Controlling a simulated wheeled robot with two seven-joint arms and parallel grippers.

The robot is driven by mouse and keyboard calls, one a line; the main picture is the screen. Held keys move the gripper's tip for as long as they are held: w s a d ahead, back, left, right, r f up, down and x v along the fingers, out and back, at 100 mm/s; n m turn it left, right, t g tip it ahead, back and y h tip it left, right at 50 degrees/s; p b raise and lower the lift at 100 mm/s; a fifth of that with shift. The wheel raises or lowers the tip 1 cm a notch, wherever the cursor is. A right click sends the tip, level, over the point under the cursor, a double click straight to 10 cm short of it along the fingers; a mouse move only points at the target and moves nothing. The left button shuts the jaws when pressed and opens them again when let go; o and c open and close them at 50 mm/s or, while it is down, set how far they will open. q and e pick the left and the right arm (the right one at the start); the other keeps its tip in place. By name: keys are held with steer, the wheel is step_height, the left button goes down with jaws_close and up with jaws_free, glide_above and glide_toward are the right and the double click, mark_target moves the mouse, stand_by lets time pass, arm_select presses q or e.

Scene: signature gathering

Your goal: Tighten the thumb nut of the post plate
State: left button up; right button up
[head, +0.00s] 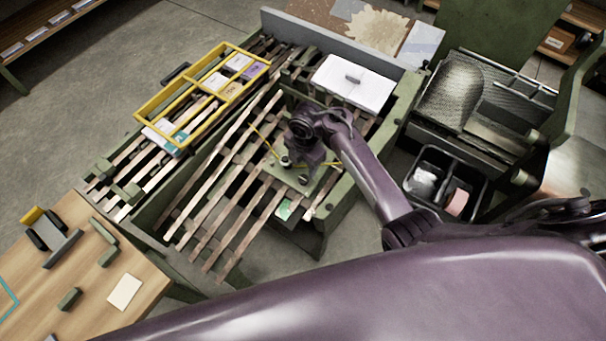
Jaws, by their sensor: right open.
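The post plate (318,184) is a green plate on the slatted machine, right of the middle in the head view. Small dark round parts with light spots show at its near edge. I cannot tell which of them is the thumb nut or whether they are fingertips. My right gripper (297,164) points down over the plate and hides much of it. It is open; its fingers are small and dark, and I cannot tell whether they touch anything. My left gripper is out of view.
A yellow divided tray (150,105) with cards lies on the slats at left. A white paper stack (352,83) sits behind the plate. A black two-part bin (432,168) stands at right. A wooden table (75,285) with small blocks is at lower left.

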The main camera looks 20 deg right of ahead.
mark_target(304, 178)
step_height(304, 178, down, 8)
steer(key=shift+r+b, duration=0.25)
steer(key=shift+b, duration=0.25)
steer(key=c, duration=1)
steer(key=shift+o, duration=0.2)
